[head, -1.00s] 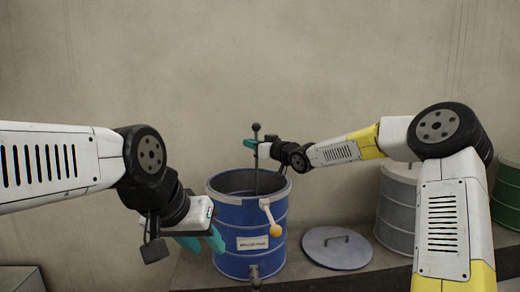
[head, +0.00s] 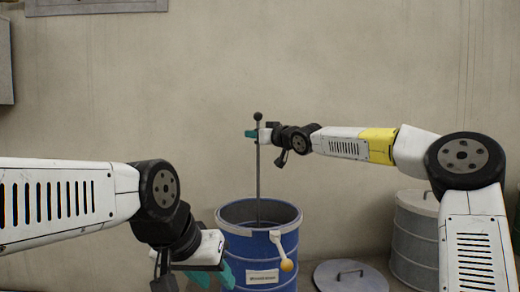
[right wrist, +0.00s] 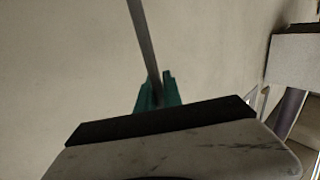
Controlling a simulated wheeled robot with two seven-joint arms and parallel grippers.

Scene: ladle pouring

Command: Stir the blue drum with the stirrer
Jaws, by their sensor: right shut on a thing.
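The blue drum (head: 252,247) stands open and upright at the lower middle of the head view, its lower part cut off by the frame. The stirrer (head: 258,180) is a thin dark rod with a round knob on top. It stands nearly upright, most of it above the rim, with its lower part in the drum's mouth. My right gripper (head: 252,133) is shut on the rod just below the knob, high above the drum. The right wrist view shows the rod (right wrist: 142,38) between the teal fingers (right wrist: 158,92). My left gripper (head: 214,277) is open and empty, left of the drum.
A grey lid (head: 350,277) lies right of the drum. A grey drum (head: 414,240) stands farther right, partly behind my right arm. The wall is behind.

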